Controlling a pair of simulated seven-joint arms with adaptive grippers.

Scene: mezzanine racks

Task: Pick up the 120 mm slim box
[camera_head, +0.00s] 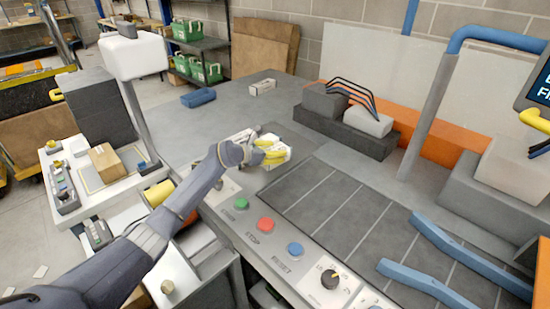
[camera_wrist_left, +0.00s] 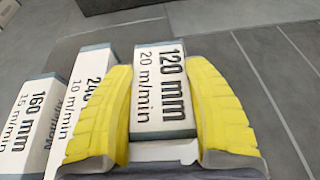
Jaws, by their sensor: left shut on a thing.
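The 120 mm slim box (camera_wrist_left: 160,90) is white with a dark grey lower edge and reads "120 mm 20 m/min" in the left wrist view. My left gripper (camera_head: 269,150) has yellow ribbed fingers, one on each side of this box, and is shut on it. In the head view the gripper and arm hide much of the boxes there. I cannot tell whether the box is clear of the grey counter. My right gripper is not in view.
The 240 box (camera_wrist_left: 82,105) and 160 mm box (camera_wrist_left: 27,120) stand just left of the gripped box. A small white box (camera_head: 262,87) and a blue tray (camera_head: 198,97) lie further back. Push buttons (camera_head: 265,224) line the front. Blue rails (camera_head: 430,283) lie at right.

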